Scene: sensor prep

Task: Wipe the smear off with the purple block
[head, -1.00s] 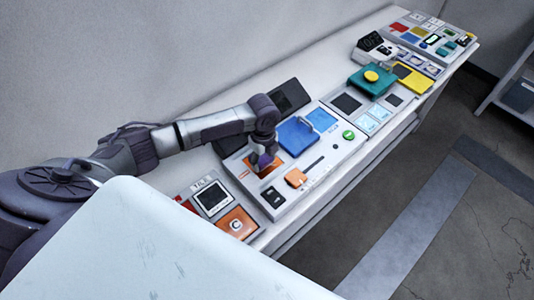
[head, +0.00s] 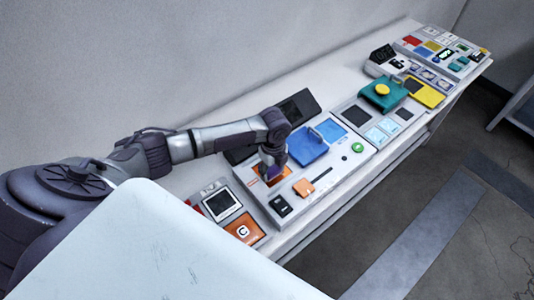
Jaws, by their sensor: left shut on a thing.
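My left gripper (head: 271,160) is shut on the purple block (head: 273,172), at the left part of a white panel. The block is small and partly hidden by the fingers. It is over an orange-brown pad (head: 259,183) on that panel; I cannot tell whether it touches the pad. The smear cannot be made out at this size and may be hidden under the gripper. My right gripper is not in view.
The panel also carries a raised blue cover (head: 307,149), an orange slider (head: 303,187) and a green button (head: 358,147). A teal box with a yellow button (head: 382,90) and more panels stand farther along the narrow bench. A dark screen (head: 298,106) stands behind.

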